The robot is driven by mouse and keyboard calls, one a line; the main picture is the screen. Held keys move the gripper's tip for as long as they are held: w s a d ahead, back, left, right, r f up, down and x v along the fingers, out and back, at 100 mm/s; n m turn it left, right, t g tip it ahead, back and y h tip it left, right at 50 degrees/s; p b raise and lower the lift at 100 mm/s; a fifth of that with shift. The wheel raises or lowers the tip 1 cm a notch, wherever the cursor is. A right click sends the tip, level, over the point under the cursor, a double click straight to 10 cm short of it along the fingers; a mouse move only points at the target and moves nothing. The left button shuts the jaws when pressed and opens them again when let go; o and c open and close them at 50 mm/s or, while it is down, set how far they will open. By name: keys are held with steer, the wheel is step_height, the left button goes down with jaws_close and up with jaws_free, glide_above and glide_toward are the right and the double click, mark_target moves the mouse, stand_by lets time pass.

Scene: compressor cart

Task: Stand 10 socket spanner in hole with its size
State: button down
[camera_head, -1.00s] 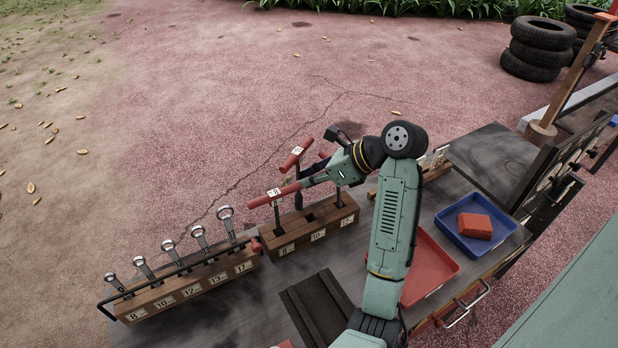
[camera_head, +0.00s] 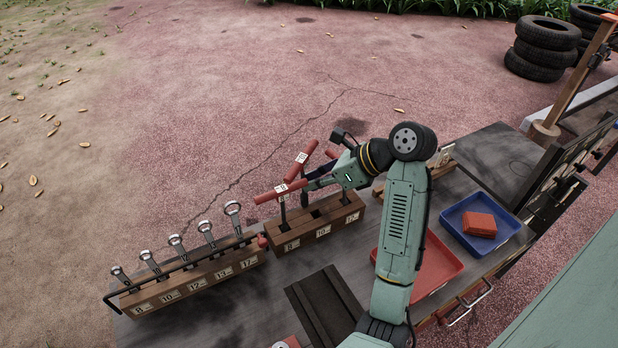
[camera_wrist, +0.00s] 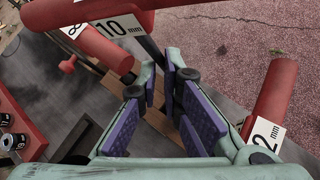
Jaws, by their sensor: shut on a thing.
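The 10 socket spanner has a red T-handle (camera_head: 301,158) with a white label, and "10 mm" reads on its handle (camera_wrist: 92,14) in the wrist view. My gripper (camera_head: 311,183) is shut on its dark shaft (camera_wrist: 151,47) below the handle. The handle stands above the wooden socket block (camera_head: 318,230), labelled 8, 10 and 12. The middle hole, marked 10, shows dark. The 8 spanner (camera_head: 280,190) stands at the left and the 12 spanner (camera_wrist: 270,100) at the right.
A rack of ring spanners (camera_head: 190,283) stands left of the block. A dark grooved board (camera_head: 325,305) lies in front.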

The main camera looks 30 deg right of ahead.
steer(key=shift+s+d+f, duration=0.3)
steer(key=shift+s+f, duration=0.4)
steer(key=shift+f, duration=0.15)
steer(key=shift+s+d+m, duration=0.3)
steer(key=shift+s+d, duration=0.6)
steer(key=shift+s, duration=0.05)
steer(key=shift+a+r, duration=0.1)
steer(key=shift+a, duration=0.05)
steer(key=shift+w+a+r, duration=0.1)
steer(key=shift+w+a, duration=0.1)
steer(key=shift+w+a, duration=0.1)
